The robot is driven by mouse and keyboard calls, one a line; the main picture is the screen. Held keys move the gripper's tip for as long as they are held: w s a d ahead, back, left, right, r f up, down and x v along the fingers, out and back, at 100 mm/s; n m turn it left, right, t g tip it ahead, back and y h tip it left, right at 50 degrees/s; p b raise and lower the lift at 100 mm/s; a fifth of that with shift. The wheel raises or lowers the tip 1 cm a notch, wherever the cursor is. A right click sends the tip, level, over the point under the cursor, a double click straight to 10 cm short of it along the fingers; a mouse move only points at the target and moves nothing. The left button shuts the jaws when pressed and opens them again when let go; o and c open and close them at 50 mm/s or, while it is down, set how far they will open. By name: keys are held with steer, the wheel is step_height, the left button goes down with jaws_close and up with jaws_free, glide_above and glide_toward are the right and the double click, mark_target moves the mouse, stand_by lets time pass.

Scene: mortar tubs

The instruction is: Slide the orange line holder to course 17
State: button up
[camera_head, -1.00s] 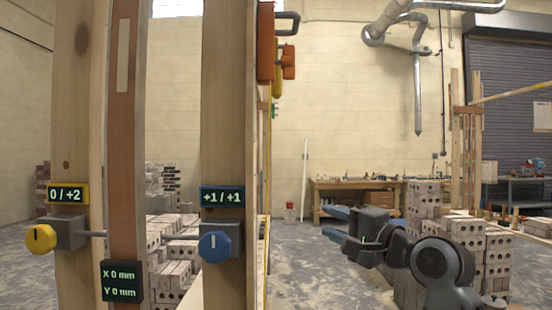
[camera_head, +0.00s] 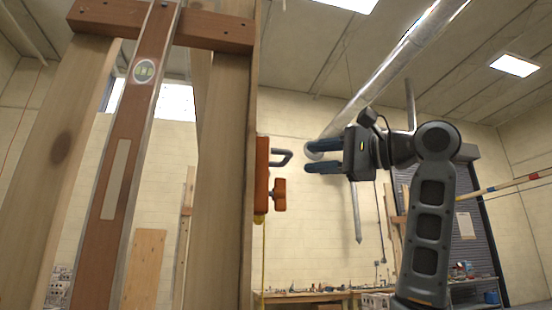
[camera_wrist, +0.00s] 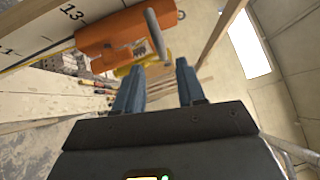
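The orange line holder (camera_head: 262,180) is on the right edge of a wooden post, with a dark loop handle and an orange knob on its right side. In the wrist view the orange holder (camera_wrist: 112,36) sits against a pale scale strip (camera_wrist: 45,38), near the mark 13; the mark 17 is not readable in view. My gripper (camera_head: 307,158) is open and empty. Its blue fingers are apart, pointing at the handle from the right, with a small gap apparent. In the wrist view my gripper (camera_wrist: 157,76) also shows its spread fingers short of the grey handle (camera_wrist: 156,33).
A yellow part (camera_wrist: 130,68) is just below the orange holder, with a yellow line hanging down. A level-like board with a round vial (camera_head: 144,70) leans by the wooden posts at left. A striped pole (camera_head: 510,187) is at right.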

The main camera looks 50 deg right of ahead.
mark_target(286, 159)
steer(key=p+x, duration=0.1)
steer(key=x, duration=0.6)
steer(key=shift+w+a+r+p, duration=0.15)
steer(key=shift+w+a+p, duration=0.05)
steer(key=shift+w+p, duration=0.2)
steer(key=shift+c, duration=0.2)
jaws_close()
